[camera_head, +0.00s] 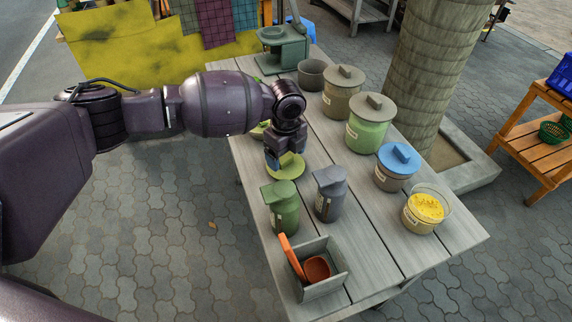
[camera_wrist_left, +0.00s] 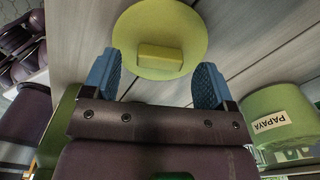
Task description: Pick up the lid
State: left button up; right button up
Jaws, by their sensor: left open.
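A round yellow-green lid (camera_head: 290,167) lies on the grey plank table, left of the middle. In the left wrist view the lid (camera_wrist_left: 160,18) lies flat, with a block-shaped handle (camera_wrist_left: 160,58) on top. My left gripper (camera_head: 273,160) is open above the lid's left side in the head view. In the left wrist view the blue fingers of my left gripper (camera_wrist_left: 157,80) are spread on either side of the handle's near end, with nothing between them. The gripper hides part of the lid in the head view. My right gripper is not in view.
On the table (camera_head: 385,235) stand a green canister (camera_head: 282,210), a grey canister (camera_head: 329,197), a green jar (camera_head: 368,130), a blue-lidded jar (camera_head: 396,170), an open jar of yellow contents (camera_head: 425,208) and a grey box (camera_head: 325,285). A stone column (camera_head: 435,70) rises behind.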

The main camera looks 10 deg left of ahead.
pick_arm(q)
jog(key=shift+f, duration=0.85)
jog(key=shift+r, duration=0.1)
jog(key=c, duration=1)
